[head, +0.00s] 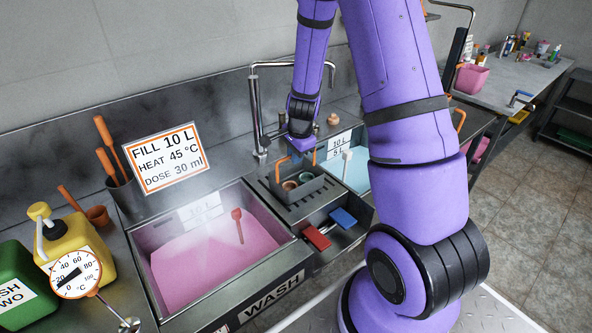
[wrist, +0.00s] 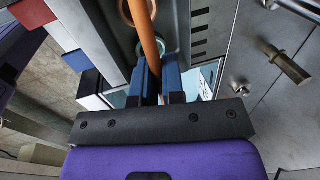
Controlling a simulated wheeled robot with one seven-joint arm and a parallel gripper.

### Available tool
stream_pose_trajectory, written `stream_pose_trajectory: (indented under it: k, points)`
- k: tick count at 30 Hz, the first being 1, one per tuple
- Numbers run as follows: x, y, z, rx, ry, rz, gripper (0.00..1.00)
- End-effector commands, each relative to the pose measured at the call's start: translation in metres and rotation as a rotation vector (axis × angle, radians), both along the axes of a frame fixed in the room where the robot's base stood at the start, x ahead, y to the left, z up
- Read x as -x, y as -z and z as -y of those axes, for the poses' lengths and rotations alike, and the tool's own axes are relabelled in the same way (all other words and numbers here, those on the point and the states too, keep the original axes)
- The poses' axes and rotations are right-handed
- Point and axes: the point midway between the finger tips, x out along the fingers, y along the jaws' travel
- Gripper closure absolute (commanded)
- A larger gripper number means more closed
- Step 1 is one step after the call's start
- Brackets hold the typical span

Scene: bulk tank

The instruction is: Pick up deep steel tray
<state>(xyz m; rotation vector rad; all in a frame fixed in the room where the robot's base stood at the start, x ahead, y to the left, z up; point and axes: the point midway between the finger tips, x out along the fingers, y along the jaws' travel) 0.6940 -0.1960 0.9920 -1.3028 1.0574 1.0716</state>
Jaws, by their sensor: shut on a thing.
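The deep steel tray (head: 306,194) is a grey box with orange handles between the two sinks in the head view. It looks level over the slotted drainer; I cannot tell whether it touches it. Two round cups (head: 290,185) are in it. My gripper (head: 301,152) is above the tray's back side. In the wrist view my gripper (wrist: 155,78) has its blue fingers shut on an orange handle bar (wrist: 152,45). Cup rims show beyond the bar. My fingers hide part of the handle.
A pink-filled sink (head: 205,265) lies left of the tray and a pale-blue-filled sink (head: 355,170) right of it. A tall faucet (head: 256,115) stands close behind. Red (head: 317,238) and blue (head: 343,217) blocks lie in a compartment in front.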

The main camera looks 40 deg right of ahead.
Motion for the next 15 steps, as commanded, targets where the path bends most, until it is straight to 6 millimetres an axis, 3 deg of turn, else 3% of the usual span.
stream_pose_trajectory:
  k: [15]
  points:
    - [-0.001,-0.029,0.000,0.001,-0.002,0.003,1.00]
